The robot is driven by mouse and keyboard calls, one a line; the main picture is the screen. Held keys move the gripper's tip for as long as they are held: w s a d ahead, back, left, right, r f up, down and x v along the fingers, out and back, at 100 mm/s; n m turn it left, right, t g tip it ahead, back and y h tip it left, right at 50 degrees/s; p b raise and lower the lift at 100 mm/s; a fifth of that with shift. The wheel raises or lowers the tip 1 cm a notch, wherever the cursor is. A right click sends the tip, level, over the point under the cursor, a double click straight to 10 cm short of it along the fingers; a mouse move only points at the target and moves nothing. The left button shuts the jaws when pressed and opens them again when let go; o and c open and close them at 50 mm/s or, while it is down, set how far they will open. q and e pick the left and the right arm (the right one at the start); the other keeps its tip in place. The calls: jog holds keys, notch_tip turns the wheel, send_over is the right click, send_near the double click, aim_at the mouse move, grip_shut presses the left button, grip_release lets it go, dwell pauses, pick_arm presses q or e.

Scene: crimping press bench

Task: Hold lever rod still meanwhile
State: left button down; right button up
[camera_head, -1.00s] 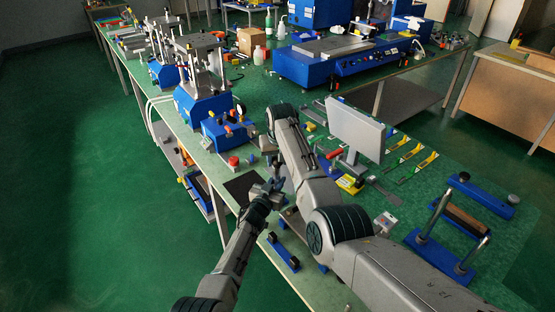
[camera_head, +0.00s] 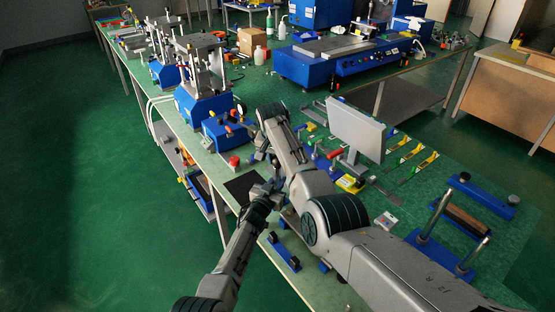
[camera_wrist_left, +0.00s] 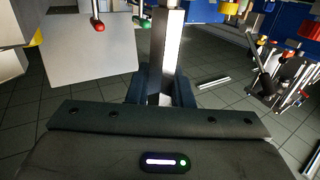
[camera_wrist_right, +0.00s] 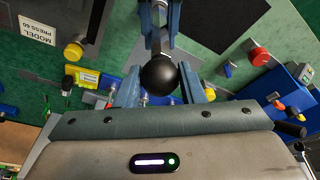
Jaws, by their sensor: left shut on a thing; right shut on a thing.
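In the left wrist view, a bright metal lever rod (camera_wrist_left: 167,45) runs upward from between the fingers of my left gripper (camera_wrist_left: 163,98), which is shut on it. The head view shows my left gripper (camera_head: 270,188) low over the bench near the black mat. In the right wrist view, my right gripper (camera_wrist_right: 157,88) is shut on a round black ball knob (camera_wrist_right: 158,74), with a finger on each side. A metal piece rises above the knob. In the head view my right arm covers much of this spot, so the rod and knob are not clear there.
A black mat (camera_head: 243,187) and a red button (camera_head: 233,161) lie to the left of my grippers. Blue presses (camera_head: 203,105) stand farther back. A grey panel (camera_head: 357,130) stands right of my right arm. A blue frame with posts (camera_head: 440,265) is at the right.

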pick_arm(q)
jog(key=shift+r, duration=0.1)
pick_arm(e)
jog(key=shift+d+f, duration=0.1)
jog(key=shift+f, duration=0.1)
jog(key=o, duration=1.2)
jog(key=n+y, duration=0.1)
jog(key=n, duration=0.4)
jog(key=shift+w+r, duration=0.1)
